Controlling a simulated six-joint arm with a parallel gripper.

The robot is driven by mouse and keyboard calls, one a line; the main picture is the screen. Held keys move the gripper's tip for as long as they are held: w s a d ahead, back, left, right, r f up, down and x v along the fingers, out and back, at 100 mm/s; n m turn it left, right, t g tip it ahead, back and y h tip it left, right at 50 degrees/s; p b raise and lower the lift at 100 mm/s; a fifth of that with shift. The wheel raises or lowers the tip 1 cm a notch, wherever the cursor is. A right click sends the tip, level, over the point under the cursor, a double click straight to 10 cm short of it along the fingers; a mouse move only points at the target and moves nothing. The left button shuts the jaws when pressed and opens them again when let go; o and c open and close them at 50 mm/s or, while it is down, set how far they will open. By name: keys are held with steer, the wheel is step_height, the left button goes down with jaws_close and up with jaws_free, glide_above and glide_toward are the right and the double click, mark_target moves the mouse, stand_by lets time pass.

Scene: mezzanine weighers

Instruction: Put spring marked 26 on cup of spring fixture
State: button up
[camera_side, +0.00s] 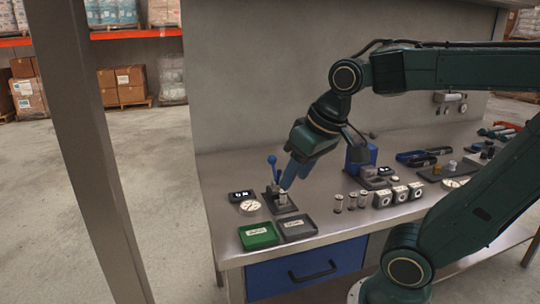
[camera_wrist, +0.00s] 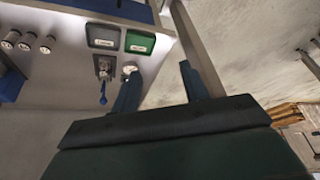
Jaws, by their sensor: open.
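The spring fixture (camera_side: 279,202) stands near the left front of the bench, with a blue lever at its back. It also shows in the wrist view (camera_wrist: 104,72). A small bright metal part at its front is partly covered by a fingertip in the side view; I cannot tell whether it is the bare cup or a spring. Several small metal cylinders, likely springs (camera_side: 351,201), stand upright in a row right of the trays; they also show in the wrist view (camera_wrist: 27,42). I cannot read a 26. My gripper (camera_side: 287,183) is open above the fixture; its fingers (camera_wrist: 159,70) hold nothing.
A green tray (camera_side: 258,236) and a grey tray (camera_side: 297,228) lie at the front edge. A round dial (camera_side: 249,206) and a dark display (camera_side: 242,195) are left of the fixture. White-faced blocks (camera_side: 400,193) and a blue device (camera_side: 358,158) stand to the right.

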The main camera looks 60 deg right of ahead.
steer(key=s+n, duration=0.1)
steer(key=s+a+f+n, duration=0.1)
steer(key=s, duration=0.1)
steer(key=s+a, duration=0.1)
steer(key=shift+s+a+f+n+t+y, duration=0.2)
steer(key=shift+f+n+t+y, duration=0.1)
steer(key=shift+f+n+t, duration=0.1)
steer(key=shift+w, duration=0.1)
stand_by(0.3)
